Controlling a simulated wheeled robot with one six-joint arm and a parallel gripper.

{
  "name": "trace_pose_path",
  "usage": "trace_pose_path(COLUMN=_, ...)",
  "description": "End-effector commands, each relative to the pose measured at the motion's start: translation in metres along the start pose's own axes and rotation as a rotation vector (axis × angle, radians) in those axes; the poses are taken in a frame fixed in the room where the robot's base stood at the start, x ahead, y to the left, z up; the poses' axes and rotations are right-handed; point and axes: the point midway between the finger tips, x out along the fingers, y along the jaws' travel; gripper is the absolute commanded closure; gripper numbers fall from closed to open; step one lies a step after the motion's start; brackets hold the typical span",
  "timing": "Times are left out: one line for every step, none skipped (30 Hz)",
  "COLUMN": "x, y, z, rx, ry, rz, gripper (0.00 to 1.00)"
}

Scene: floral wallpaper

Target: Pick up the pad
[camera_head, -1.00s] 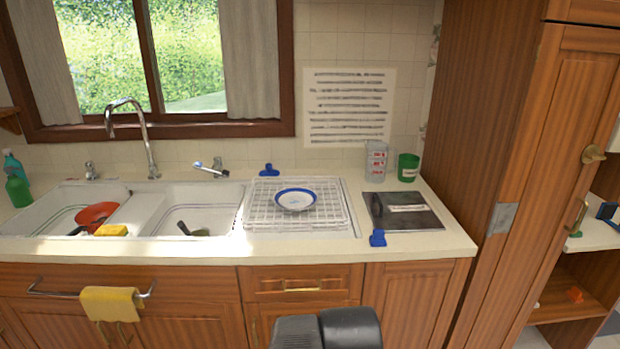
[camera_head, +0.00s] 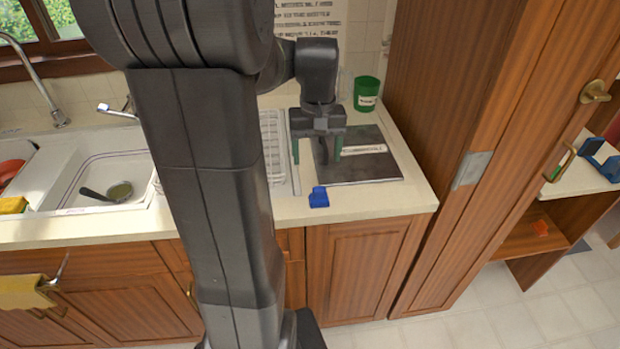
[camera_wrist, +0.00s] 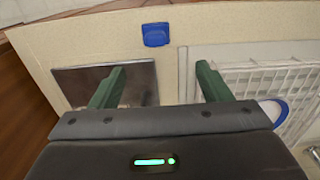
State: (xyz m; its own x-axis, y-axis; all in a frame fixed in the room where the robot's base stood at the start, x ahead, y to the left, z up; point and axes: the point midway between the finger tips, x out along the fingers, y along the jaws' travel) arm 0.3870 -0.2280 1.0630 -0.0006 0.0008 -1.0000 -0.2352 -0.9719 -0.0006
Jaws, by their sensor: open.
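A dark, flat square pad-like slab (camera_head: 378,170) lies on the counter right of the dish rack, with a pale strip on it. In the wrist view the slab (camera_wrist: 75,86) is at the left. My gripper (camera_head: 317,155) points down over the slab's left part, its green fingers apart and nothing between them. In the wrist view my gripper (camera_wrist: 160,76) has one finger over the slab and the other towards the rack. The gap to the slab is hard to judge. A yellow sponge-like block (camera_head: 12,205) is by the left sink. I cannot tell which one is the pad.
A blue clip-like object (camera_head: 319,197) lies near the counter's front edge. A green cup (camera_head: 366,93) stands behind the slab. The wire rack (camera_head: 274,145) is mostly hidden by my arm. A tall wooden cabinet (camera_head: 450,100) rises close on the right.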

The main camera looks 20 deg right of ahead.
Motion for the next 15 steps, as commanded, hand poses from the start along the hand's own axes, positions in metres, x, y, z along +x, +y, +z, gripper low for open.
trace_pose_path(x=0.009, y=0.0, z=0.001, rx=0.0, ry=-0.004, rz=-0.001, gripper=0.29)
trace_pose_path(x=0.015, y=0.0, z=0.001, rx=0.0, ry=-0.005, rz=-0.001, gripper=0.29)
trace_pose_path(x=0.024, y=0.0, z=0.002, rx=-0.001, ry=-0.006, rz=-0.001, gripper=0.29)
trace_pose_path(x=0.03, y=0.0, z=0.002, rx=-0.001, ry=-0.006, rz=-0.001, gripper=0.29)
trace_pose_path(x=0.036, y=0.0, z=0.002, rx=-0.001, ry=-0.006, rz=-0.001, gripper=0.29)
trace_pose_path(x=0.044, y=0.0, z=0.002, rx=-0.001, ry=-0.006, rz=-0.001, gripper=0.29)
trace_pose_path(x=0.05, y=0.0, z=0.002, rx=-0.001, ry=-0.006, rz=-0.001, gripper=0.29)
trace_pose_path(x=0.055, y=0.0, z=0.002, rx=-0.001, ry=-0.005, rz=-0.001, gripper=0.29)
trace_pose_path(x=0.061, y=0.0, z=0.002, rx=-0.001, ry=-0.004, rz=-0.001, gripper=0.29)
trace_pose_path(x=0.065, y=0.0, z=0.002, rx=-0.001, ry=-0.005, rz=-0.001, gripper=0.29)
trace_pose_path(x=0.069, y=0.0, z=0.002, rx=-0.001, ry=-0.004, rz=-0.001, gripper=0.29)
trace_pose_path(x=0.072, y=0.0, z=0.001, rx=-0.001, ry=-0.002, rz=0.0, gripper=0.29)
trace_pose_path(x=0.074, y=0.0, z=0.001, rx=-0.001, ry=-0.002, rz=0.0, gripper=0.29)
trace_pose_path(x=0.075, y=0.0, z=0.001, rx=-0.001, ry=-0.002, rz=0.0, gripper=0.29)
trace_pose_path(x=0.077, y=0.0, z=0.001, rx=-0.001, ry=-0.001, rz=0.0, gripper=0.29)
